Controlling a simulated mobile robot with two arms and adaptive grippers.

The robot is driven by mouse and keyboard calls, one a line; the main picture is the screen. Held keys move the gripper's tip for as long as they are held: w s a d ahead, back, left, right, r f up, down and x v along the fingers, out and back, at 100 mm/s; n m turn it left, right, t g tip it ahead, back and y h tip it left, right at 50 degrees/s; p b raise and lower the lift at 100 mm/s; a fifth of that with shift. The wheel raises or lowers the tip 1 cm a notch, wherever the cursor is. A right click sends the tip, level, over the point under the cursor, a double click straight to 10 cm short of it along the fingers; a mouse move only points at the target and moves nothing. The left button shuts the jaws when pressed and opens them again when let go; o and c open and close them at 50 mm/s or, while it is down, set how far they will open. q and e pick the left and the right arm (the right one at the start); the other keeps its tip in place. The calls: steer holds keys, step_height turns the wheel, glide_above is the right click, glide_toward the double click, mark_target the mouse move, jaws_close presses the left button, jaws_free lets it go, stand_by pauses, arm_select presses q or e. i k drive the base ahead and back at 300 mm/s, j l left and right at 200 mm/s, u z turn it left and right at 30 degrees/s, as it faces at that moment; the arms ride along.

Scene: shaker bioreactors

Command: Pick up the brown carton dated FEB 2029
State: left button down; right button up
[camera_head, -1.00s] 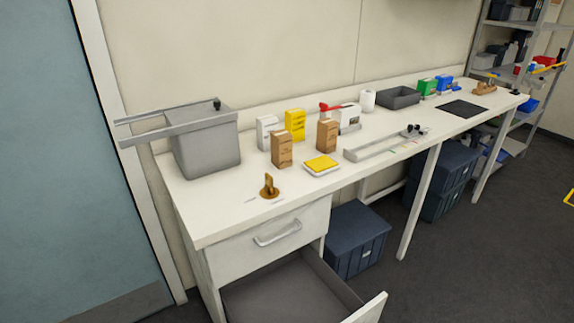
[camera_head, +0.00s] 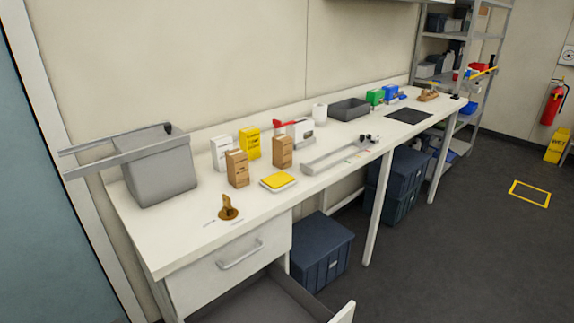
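Two brown cartons stand upright on the white bench. One brown carton (camera_head: 237,169) is at the left, in front of a white carton (camera_head: 221,153). The other brown carton (camera_head: 282,152) is to its right, behind a small yellow-topped device (camera_head: 278,182). The print on both is too small to read, so I cannot tell which is dated FEB 2029. A yellow carton (camera_head: 250,143) stands behind and between them. Neither of my grippers shows in the head view.
A grey bin (camera_head: 160,175) with rails stands at the bench's left end. A brown stand (camera_head: 228,208) is near the front edge. A grey rail fixture (camera_head: 335,155) lies to the right. Below, a drawer (camera_head: 265,300) is pulled open and a blue crate (camera_head: 320,250) sits on the floor.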

mark_target(282, 144)
steer(key=u, duration=0.35)
steer(key=i+l+u, duration=0.15)
steer(key=l+u, duration=0.15)
steer(key=i+l+u, duration=0.15)
steer(key=l+u, duration=0.45)
steer(key=l, duration=0.15)
steer(key=i+l+u, duration=0.1)
steer(key=l, duration=0.75)
steer(key=i+l, duration=0.15)
steer(key=l, duration=0.65)
steer(key=i+l+u, duration=0.15)
steer(key=l, duration=1.55)
steer(key=i+u, duration=0.05)
